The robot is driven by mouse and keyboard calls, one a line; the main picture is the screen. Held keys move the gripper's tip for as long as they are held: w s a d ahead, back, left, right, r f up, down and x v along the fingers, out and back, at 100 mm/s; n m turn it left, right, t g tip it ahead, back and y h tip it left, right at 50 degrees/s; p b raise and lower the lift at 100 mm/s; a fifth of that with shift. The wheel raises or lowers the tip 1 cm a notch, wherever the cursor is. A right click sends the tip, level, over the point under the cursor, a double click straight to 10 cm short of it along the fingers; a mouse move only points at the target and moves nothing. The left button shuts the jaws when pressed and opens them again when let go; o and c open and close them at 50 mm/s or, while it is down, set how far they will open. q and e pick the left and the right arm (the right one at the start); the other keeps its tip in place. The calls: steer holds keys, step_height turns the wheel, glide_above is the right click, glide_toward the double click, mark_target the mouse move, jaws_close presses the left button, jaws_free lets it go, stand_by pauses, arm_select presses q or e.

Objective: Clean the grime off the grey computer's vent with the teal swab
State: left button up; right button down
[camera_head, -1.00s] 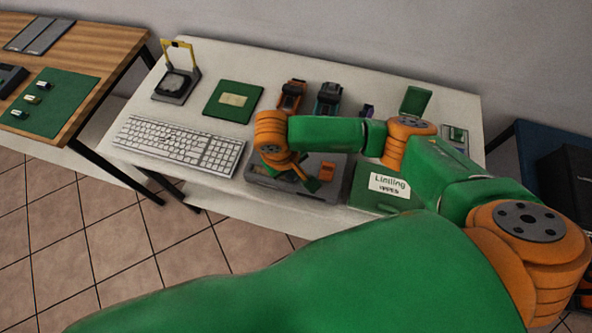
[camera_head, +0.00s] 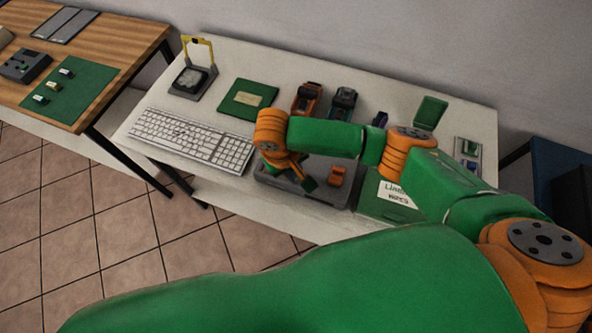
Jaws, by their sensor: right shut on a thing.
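A flat grey case (camera_head: 330,193) lies at the front of the white table, under my right gripper; it may be the grey computer. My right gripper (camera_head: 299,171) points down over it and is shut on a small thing. A small dark green-teal piece (camera_head: 309,184) shows at the fingertips, probably the swab; it is too small to be sure. I cannot tell whether it touches the case. The vent and its grime cannot be made out; my wrist and arm cover part of the case. My left gripper is not in view.
An orange block (camera_head: 337,175) sits on the case. A white keyboard (camera_head: 192,138) lies left, a labelled green box (camera_head: 385,203) right.

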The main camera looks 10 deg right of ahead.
steer(key=shift+w+a, duration=0.5)
steer(key=shift+a, duration=0.2)
steer(key=shift+w+a, duration=0.2)
steer(key=shift+a, duration=0.25)
steer(key=shift+w+a, duration=0.15)
steer(key=shift+w+a+b, duration=0.4)
steer(key=shift+a, duration=0.15)
steer(key=shift+w+a+b, duration=0.3)
steer(key=shift+a+b, duration=0.05)
steer(key=shift+a, duration=0.15)
